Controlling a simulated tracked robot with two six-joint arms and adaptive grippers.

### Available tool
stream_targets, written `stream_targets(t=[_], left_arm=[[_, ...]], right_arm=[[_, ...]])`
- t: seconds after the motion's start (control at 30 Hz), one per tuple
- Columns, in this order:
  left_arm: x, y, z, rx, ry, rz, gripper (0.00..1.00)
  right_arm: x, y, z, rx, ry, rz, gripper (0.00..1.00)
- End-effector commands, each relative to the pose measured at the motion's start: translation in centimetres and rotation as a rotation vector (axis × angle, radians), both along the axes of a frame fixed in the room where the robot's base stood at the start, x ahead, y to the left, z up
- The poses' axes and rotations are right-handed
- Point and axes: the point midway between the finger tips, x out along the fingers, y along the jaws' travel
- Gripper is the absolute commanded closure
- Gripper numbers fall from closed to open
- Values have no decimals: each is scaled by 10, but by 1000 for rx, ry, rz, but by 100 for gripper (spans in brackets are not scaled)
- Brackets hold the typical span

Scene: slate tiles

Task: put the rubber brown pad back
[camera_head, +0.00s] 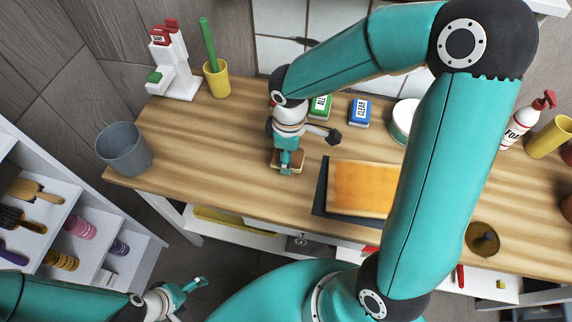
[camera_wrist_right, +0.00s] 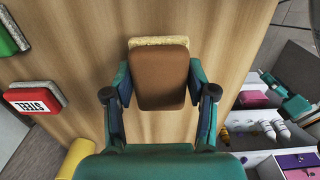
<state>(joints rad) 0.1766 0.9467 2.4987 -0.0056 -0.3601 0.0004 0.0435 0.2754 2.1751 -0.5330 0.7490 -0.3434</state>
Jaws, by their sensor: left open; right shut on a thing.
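The brown pad (camera_wrist_right: 160,78) sits between the two fingers of my right gripper (camera_wrist_right: 160,95), which is shut on it. A pale yellow layer shows along the pad's far edge. In the head view the pad (camera_head: 290,161) shows at the tip of my right gripper (camera_head: 287,162), over the front part of the wooden table (camera_head: 220,140). I cannot tell whether it touches the wood. My left gripper (camera_head: 184,293) is open and empty, low in front of the table.
Behind my right gripper stand a red pad (camera_wrist_right: 35,98), a green pad (camera_head: 320,106) and a blue pad (camera_head: 359,112). A white stand (camera_head: 178,82), yellow cup (camera_head: 217,82) and grey bucket (camera_head: 123,150) are left. An orange-brown board (camera_head: 360,187) lies right. My right arm hides part of the table.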

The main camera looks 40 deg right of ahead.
Motion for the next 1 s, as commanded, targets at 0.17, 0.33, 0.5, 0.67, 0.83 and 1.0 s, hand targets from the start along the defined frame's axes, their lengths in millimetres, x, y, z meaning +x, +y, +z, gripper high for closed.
stream_targets(t=[0.17,0.33,0.5,0.67,0.83,1.0], left_arm=[[0,0,-3,0,0,0,14],[0,0,-4,0,0,0,14],[0,0,-4,0,0,0,14],[0,0,-6,0,0,0,14],[0,0,-7,0,0,0,14],[0,0,-6,0,0,0,14]], right_arm=[[-2,0,-24,1,7,1,76],[-1,0,-41,1,3,0,76],[0,1,-42,2,1,1,76],[0,1,-44,2,1,1,76],[0,1,-44,2,1,1,24],[0,1,-44,1,2,2,19]])
